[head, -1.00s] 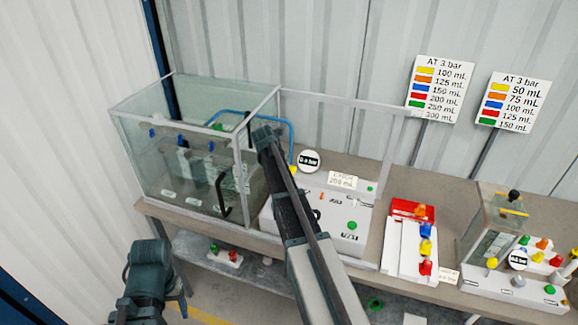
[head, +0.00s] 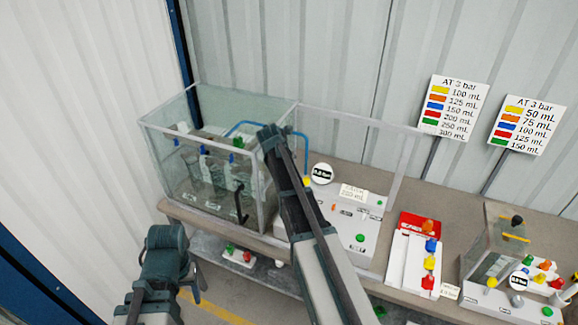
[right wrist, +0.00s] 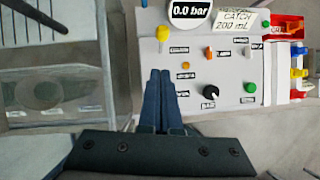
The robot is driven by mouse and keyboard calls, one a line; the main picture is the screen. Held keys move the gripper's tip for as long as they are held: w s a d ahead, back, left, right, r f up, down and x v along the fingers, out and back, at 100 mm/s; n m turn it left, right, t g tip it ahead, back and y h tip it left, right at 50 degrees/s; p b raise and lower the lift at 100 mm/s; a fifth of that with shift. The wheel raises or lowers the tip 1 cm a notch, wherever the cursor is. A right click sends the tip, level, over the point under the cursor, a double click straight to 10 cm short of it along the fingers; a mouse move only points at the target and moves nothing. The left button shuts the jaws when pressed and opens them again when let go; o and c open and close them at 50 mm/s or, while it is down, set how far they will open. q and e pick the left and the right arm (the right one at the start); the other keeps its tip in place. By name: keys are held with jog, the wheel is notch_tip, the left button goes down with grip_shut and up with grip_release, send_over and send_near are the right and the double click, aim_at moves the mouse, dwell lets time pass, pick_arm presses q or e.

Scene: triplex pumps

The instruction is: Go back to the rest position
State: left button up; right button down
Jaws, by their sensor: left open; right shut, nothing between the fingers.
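My left gripper (head: 197,282) hangs at the lower left of the head view, below the bench edge and apart from everything. It is small and partly hidden by its own wrist. My right arm (head: 300,215) reaches up across the bench in the head view, and its gripper is hidden there. In the right wrist view my right gripper (right wrist: 160,72) has its two dark fingers together with nothing between them. It hangs over the left edge of the white control panel (right wrist: 215,68); I cannot tell how far above.
A clear tank (head: 150,150) with a black handle stands left of my right arm. A red-and-white rack (head: 405,255) and a second pump unit (head: 510,300) are to the right. Floor shows below the bench (head: 440,195).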

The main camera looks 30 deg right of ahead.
jog(key=s+a+f+m+g+y, duration=0.25)
jog(key=s+a+m+y, duration=0.25)
jog(key=s+a+m, duration=1.75)
jog(key=s+a+f+n+b, duration=0.1)
jog(key=s+a+f+b, duration=0.2)
jog(key=a+f+b, duration=0.2)
jog(key=s+a+f+n+h+b, duration=0.1)
jog(key=s+a+f+b, duration=0.3)
jog(key=f+b, duration=0.4)
jog(key=shift+a, duration=0.5)
jog(key=shift+f, duration=0.1)
